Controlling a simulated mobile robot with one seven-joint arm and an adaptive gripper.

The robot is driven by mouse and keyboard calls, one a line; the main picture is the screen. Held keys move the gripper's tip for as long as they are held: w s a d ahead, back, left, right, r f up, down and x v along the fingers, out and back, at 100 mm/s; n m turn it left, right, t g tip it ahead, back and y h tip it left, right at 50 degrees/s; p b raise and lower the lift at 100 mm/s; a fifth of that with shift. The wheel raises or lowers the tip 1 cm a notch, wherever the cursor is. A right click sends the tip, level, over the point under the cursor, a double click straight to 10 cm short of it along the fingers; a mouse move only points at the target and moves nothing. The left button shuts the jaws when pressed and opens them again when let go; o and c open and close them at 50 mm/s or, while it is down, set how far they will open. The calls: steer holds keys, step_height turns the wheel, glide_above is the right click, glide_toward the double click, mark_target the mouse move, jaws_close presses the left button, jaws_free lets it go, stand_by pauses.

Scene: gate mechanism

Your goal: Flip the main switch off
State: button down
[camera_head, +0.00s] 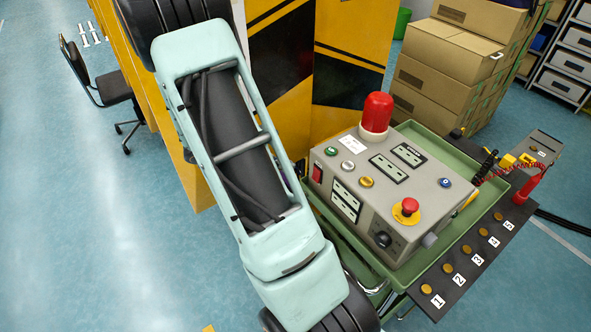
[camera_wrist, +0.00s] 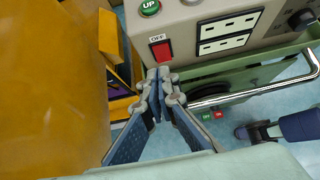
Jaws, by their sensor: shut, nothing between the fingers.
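The main switch is a red rocker (camera_head: 317,173) on the left end of the front face of the grey control box (camera_head: 400,222). In the wrist view the red switch (camera_wrist: 161,50) has a white OFF label (camera_wrist: 157,38) above it. My gripper (camera_wrist: 158,74) is shut and empty, its fingertips just below the switch's lower edge. I cannot tell whether they touch the switch or the panel. In the head view my arm hides the gripper.
The box stands in a green tray (camera_head: 437,136) and carries a red beacon (camera_head: 376,114), buttons and a red emergency stop (camera_head: 409,206). A metal handle (camera_wrist: 255,94) crosses below it. A yellow structure (camera_wrist: 52,80) stands close on the left. Cardboard boxes (camera_head: 445,65) are stacked behind.

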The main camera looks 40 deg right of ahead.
steer(key=shift+v, duration=1.5)
steer(key=shift+d+r, duration=0.2)
